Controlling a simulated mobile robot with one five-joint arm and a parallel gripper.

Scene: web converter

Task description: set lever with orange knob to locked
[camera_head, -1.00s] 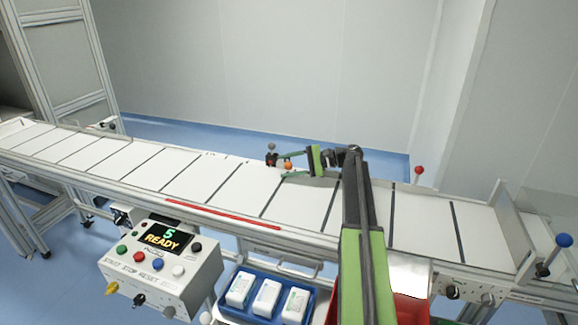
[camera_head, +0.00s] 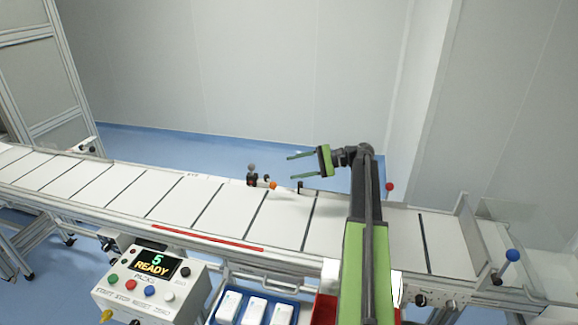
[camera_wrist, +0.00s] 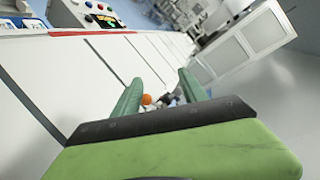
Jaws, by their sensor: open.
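The lever's orange knob (camera_head: 273,185) shows at the far edge of the conveyor, with a pale shaft running right from it to a dark mount (camera_head: 299,187). My gripper (camera_head: 289,168) is open and empty. In the head view its two fingers point left, above and slightly right of the orange knob. In the wrist view the orange knob (camera_wrist: 147,99) appears between the green fingers (camera_wrist: 155,82), nearer the left one. I see no contact between the fingers and the knob. Any lock marking is too small to read.
A grey knob (camera_head: 251,167) on a dark mount stands just left of the orange one. A red knob (camera_head: 389,187) and a blue-knobbed lever (camera_head: 512,255) are farther right. The conveyor (camera_head: 225,215) lies below my arm. A control box (camera_head: 150,285) reads READY.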

